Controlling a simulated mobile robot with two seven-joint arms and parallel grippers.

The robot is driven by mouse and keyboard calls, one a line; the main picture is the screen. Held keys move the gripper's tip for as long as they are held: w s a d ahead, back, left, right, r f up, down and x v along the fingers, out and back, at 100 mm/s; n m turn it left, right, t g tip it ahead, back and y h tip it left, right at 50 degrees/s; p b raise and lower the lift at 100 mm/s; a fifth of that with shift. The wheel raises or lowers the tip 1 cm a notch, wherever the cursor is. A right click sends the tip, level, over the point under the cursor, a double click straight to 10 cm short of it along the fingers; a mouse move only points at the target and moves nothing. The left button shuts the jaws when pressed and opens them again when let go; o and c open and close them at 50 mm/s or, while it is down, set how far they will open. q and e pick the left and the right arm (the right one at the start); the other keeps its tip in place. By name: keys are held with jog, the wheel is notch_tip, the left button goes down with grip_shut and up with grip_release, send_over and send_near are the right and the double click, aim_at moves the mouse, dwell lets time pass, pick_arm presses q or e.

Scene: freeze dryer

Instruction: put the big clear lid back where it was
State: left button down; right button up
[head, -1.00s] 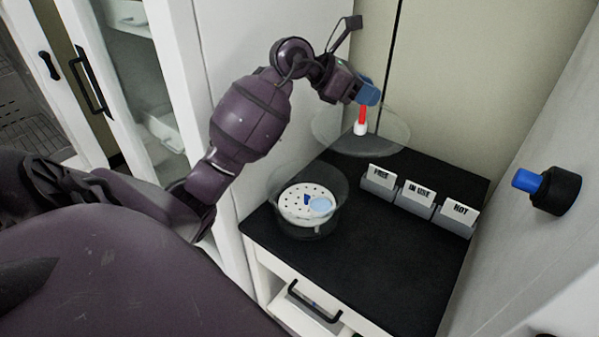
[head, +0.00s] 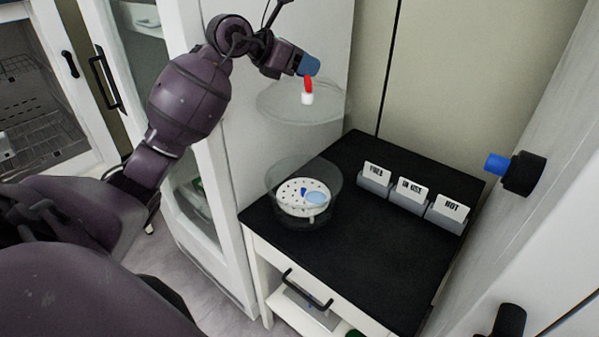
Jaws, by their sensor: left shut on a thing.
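The big clear lid (head: 290,112) is a round transparent disc with a white knob (head: 307,99). My left gripper (head: 309,78), with blue and red at its fingers, is shut on the knob and holds the lid in the air, above and behind the clear round vessel (head: 330,178). The vessel stands open on the black-topped bench at its left side. Inside it lies a white perforated plate (head: 290,200) with a light blue disc and a dark blue piece on it. My right gripper is not in view.
Three label holders (head: 411,190) reading FREE, IN USE and HOT stand along the back of the black bench top (head: 375,265). A black knob with a blue end (head: 517,173) juts from the right wall. The bench's middle and front are clear.

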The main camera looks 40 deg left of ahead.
pick_arm(q)
notch_tip(320, 180, down, 20)
jog(key=b, duration=0.1)
jog(key=shift+r, duration=0.2)
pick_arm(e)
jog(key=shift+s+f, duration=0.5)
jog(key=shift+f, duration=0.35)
pick_arm(q)
jog(key=shift+w+f+b, duration=0.1)
jog(key=shift+f+b, duration=0.2)
jog(key=shift+f, duration=0.35)
jog(key=c, duration=0.9)
grip_release()
jog(key=shift+o, duration=0.8)
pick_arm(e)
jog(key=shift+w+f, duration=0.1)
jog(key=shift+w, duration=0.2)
